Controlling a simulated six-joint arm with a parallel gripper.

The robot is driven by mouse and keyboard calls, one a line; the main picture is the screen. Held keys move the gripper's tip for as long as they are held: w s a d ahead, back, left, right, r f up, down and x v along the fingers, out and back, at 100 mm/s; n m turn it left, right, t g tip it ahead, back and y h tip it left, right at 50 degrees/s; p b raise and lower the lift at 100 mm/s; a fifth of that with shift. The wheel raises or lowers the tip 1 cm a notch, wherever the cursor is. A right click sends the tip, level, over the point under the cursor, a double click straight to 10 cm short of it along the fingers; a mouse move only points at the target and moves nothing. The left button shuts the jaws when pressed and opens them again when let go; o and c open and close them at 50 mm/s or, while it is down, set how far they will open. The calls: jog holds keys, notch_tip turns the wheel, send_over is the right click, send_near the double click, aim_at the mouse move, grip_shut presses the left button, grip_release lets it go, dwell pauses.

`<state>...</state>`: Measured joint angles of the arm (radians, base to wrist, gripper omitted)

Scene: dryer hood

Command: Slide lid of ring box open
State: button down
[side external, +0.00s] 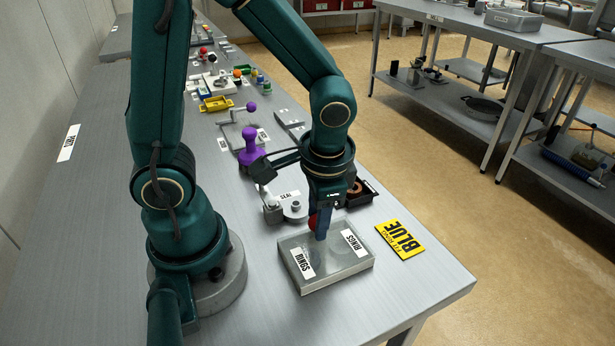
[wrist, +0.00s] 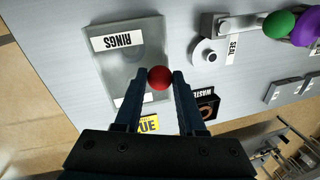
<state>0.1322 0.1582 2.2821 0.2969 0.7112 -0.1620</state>
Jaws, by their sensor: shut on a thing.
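The ring box (side external: 325,278) is a grey, flat box at the front of the bench, with two white RINGS labels on its top. Its lid (wrist: 130,68) looks grey and see-through in the wrist view and appears to cover the box; any gap is hard to make out. A red ball knob (wrist: 160,77) sits at the lid's edge and shows partly in the side view (side external: 312,222). My gripper (wrist: 159,74) points down over the box and is shut on the red knob, a finger on each side. The fingers hide part of the knob in the side view (side external: 320,236).
A yellow BLUE sign (side external: 401,239) lies right of the box. A black WASTE bin (side external: 360,191) and a SEAL fixture (side external: 292,206) stand behind it. A purple knob (side external: 251,150) and a yellow tray (side external: 216,103) are farther back. The bench's front corner is clear.

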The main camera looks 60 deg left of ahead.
jog(key=shift+d, duration=0.1)
jog(key=d, duration=1)
jog(key=shift+d, duration=0.15)
jog(key=c, duration=0.7)
grip_release()
jog(key=shift+o, duration=0.9)
jog(key=r, duration=0.5)
jog(key=shift+s+d, duration=0.1)
jog(key=shift+d, duration=0.3)
